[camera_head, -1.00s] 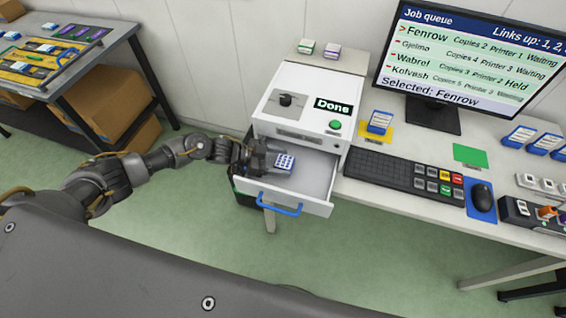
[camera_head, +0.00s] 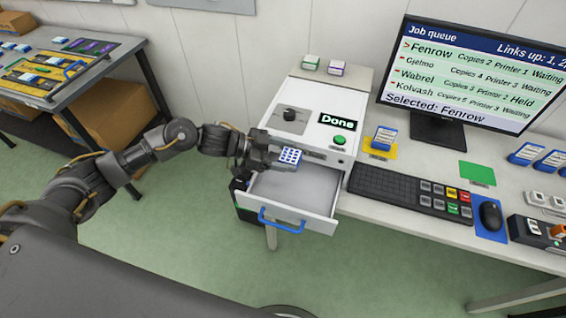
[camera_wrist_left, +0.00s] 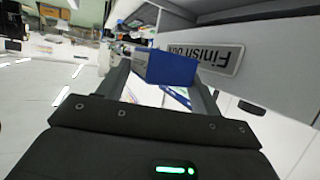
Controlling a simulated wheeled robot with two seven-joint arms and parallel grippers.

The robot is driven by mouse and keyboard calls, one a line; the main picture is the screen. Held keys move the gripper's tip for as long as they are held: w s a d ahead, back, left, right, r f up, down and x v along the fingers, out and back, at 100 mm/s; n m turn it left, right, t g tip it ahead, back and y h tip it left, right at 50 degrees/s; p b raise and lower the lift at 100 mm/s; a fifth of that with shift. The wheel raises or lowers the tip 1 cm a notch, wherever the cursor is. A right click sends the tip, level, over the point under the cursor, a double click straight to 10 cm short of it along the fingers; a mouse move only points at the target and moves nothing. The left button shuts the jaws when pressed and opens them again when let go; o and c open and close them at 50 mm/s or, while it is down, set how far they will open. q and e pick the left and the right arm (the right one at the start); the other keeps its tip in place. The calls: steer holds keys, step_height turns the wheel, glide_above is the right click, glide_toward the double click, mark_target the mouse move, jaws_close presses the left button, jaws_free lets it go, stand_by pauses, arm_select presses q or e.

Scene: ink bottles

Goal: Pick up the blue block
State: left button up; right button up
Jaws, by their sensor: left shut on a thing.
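The blue block (camera_head: 290,156) shows a white top with blue squares in the head view. My left gripper (camera_head: 274,153) is shut on it and holds it above the open drawer (camera_head: 300,195), close to the front of the white machine (camera_head: 312,117). The wrist view shows the blue side of the block (camera_wrist_left: 170,67) between my two fingers (camera_wrist_left: 163,82). The drawer floor that shows is bare. My right gripper is not in view.
The drawer has a blue handle (camera_head: 281,221) and juts out from the machine. To the right are a keyboard (camera_head: 398,188), a monitor (camera_head: 455,75) and a mouse (camera_head: 490,216). A blue-and-white block (camera_head: 384,137) stands on a yellow pad; a green pad (camera_head: 477,173) is bare.

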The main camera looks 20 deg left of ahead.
arm_select(q)
steer(key=s+d+b, duration=0.2)
steer(key=s+d, duration=1)
steer(key=s, duration=0.2)
steer(key=shift+d+f+b, duration=0.15)
steer(key=shift+d+b, duration=0.05)
steer(key=shift+b, duration=0.1)
